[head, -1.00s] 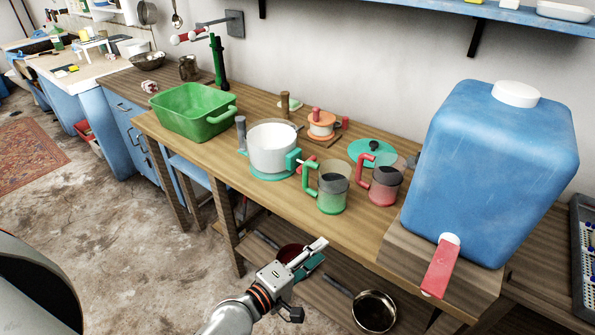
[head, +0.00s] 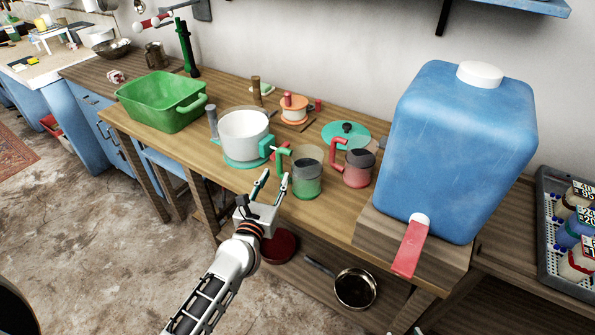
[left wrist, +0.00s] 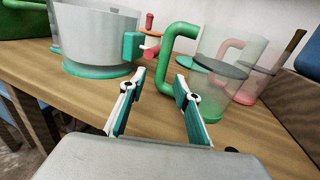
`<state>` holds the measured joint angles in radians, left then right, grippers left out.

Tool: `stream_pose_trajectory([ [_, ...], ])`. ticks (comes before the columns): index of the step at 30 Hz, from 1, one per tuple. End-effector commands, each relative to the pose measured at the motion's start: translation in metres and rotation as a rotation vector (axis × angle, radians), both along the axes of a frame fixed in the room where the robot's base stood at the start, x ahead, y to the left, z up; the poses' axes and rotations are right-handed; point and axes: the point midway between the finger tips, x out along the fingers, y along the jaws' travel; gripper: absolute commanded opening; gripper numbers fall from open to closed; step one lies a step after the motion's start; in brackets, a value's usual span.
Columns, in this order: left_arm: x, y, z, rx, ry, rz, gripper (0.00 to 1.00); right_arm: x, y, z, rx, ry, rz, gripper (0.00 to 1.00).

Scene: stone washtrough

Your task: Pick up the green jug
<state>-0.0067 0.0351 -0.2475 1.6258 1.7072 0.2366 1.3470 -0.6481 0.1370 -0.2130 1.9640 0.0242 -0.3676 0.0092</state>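The green jug (head: 308,178) is a clear cup with a green base, a green handle and dark contents. It stands upright on the wooden table. In the left wrist view the green jug (left wrist: 211,88) is just ahead, its handle facing left. My left gripper (head: 274,176) is open and empty at the table's front edge, just left of the jug and below its handle. In the left wrist view its two fingers (left wrist: 157,85) are spread, the right one close to the handle; I cannot tell whether they touch.
A similar red jug (head: 358,166) stands right of the green one. A white pot with a teal base (head: 244,136) stands left of it. A big blue tank (head: 465,150) is at the right, a green basin (head: 160,100) at the left. A teal lid (head: 346,134) lies behind.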

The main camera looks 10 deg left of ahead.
Motion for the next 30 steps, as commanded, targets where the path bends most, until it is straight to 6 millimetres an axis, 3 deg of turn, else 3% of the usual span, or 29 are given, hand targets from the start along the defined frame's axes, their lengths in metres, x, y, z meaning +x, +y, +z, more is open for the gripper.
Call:
stream_pose_trajectory([
  [9, 0.042, -0.003, -0.004, 0.002, 0.0, 0.0, 0.32, -0.001, -0.001, -0.007, -0.002, 0.001, 0.001, 0.4],
  [19, 0.048, -0.003, -0.004, 0.003, 0.0, -0.002, 0.32, -0.002, -0.002, -0.011, -0.004, 0.007, 0.002, 0.4],
  [23, 0.048, -0.003, -0.003, 0.003, 0.0, -0.002, 0.0, -0.003, -0.002, -0.011, -0.005, 0.008, 0.001, 0.4],
  [30, 0.048, -0.003, -0.003, 0.003, -0.001, -0.002, 0.0, -0.003, -0.002, -0.011, -0.005, 0.008, 0.001, 0.4],
])
